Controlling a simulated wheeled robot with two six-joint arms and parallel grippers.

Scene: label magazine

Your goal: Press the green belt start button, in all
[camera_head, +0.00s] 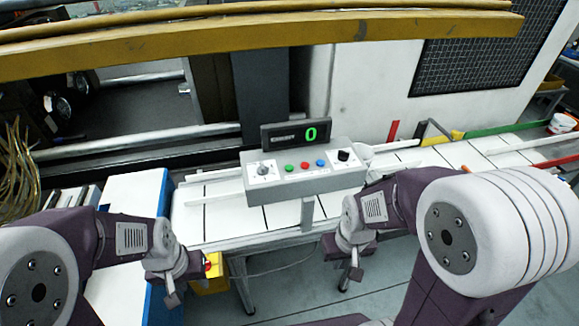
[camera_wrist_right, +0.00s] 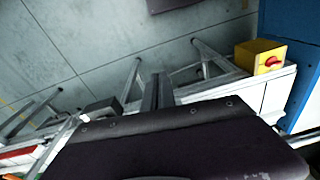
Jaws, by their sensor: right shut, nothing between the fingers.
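The green button (camera_head: 289,168) is on the sloped front of a grey control box (camera_head: 330,181), left of a red button (camera_head: 304,165) and a blue button (camera_head: 320,163). The control box stands on a post by the white belt. My right gripper (camera_head: 349,277) is shut and empty, below and to the right of the box, apart from it. Its closed fingers also show in the right wrist view (camera_wrist_right: 157,88), with floor and metal legs beyond. My left gripper (camera_head: 173,294) hangs low on the left, far from the button; its fingers are too small to judge.
A display (camera_head: 296,134) above the box reads a green 0. Knobs sit at both ends of the panel. A yellow box with a red button (camera_wrist_right: 272,60) is near the blue-sided unit (camera_wrist_right: 300,95). A yellow beam (camera_head: 260,38) crosses the top.

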